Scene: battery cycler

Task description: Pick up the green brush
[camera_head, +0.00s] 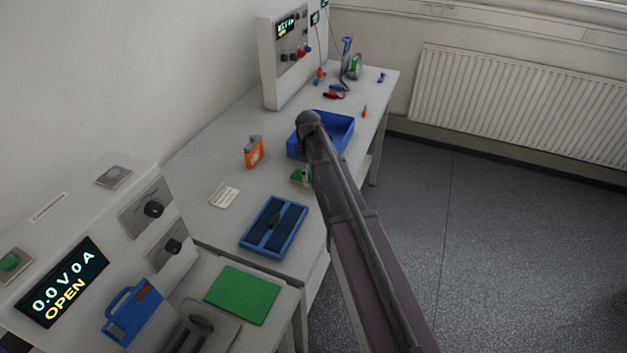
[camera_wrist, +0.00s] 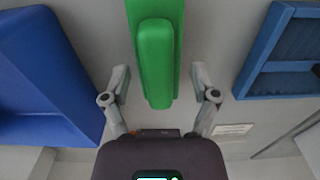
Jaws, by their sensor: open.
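The green brush (camera_wrist: 155,62) lies on the grey bench and fills the top middle of the wrist view, its long raised part pointing toward my gripper. In the head view only a small part of the brush (camera_head: 300,176) shows beside my arm; the rest is hidden behind the arm. My gripper (camera_wrist: 160,80) is open, with one finger on each side of the near end of the brush, and it holds nothing. Whether the fingers are level with the brush or above it I cannot tell. In the head view my arm hides the gripper.
A blue bin (camera_head: 340,128) stands close beyond the brush; it also shows in the wrist view (camera_wrist: 45,75). A blue divided tray (camera_head: 274,228) lies on the near side. An orange device (camera_head: 254,152) and a white card (camera_head: 224,194) are to the left.

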